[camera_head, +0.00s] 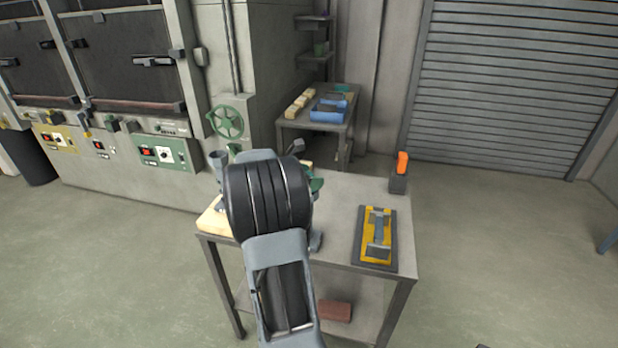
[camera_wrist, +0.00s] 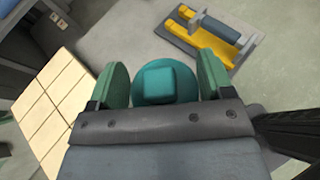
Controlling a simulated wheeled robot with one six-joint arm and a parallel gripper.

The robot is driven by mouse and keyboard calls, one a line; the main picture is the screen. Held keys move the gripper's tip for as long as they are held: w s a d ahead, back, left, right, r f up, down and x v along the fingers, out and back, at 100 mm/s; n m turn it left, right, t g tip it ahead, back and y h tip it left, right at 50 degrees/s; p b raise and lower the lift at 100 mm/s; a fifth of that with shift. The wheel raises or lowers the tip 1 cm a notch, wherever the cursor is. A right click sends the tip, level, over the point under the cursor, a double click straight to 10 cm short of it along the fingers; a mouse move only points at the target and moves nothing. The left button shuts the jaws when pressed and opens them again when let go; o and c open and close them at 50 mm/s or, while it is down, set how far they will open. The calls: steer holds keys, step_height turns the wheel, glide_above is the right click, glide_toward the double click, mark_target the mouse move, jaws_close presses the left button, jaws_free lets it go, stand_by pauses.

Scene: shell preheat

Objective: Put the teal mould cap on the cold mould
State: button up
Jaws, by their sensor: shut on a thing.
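The teal mould cap (camera_wrist: 152,103), a round disc with a square knob on top, sits between the green finger pads of my gripper (camera_wrist: 163,80) in the wrist view. My gripper is shut on the cap. In the head view my arm covers the cap and the middle of the workbench (camera_head: 345,200); only a bit of green pad shows at its right edge. I cannot make out the cold mould in either view. Whether the cap touches anything beneath it is hidden.
A cream tiled slab (camera_wrist: 62,100) lies left of my gripper. A yellow and grey tool on a dark plate (camera_head: 377,238) and an orange-topped dark block (camera_head: 399,175) stand on the bench's right. Behind is a small table with a blue tray (camera_head: 328,112). Ovens line the left.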

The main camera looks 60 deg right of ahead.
steer(key=shift+f+b, duration=0.65)
steer(key=shift+b, duration=0.05)
steer(key=o, duration=0.6)
steer(key=shift+o, duration=0.2)
steer(key=shift+w+a+r, duration=0.1)
steer(key=v, duration=1)
steer(key=shift+a, duration=0.4)
steer(key=shift+w+r, duration=0.1)
steer(key=shift+w, duration=0.05)
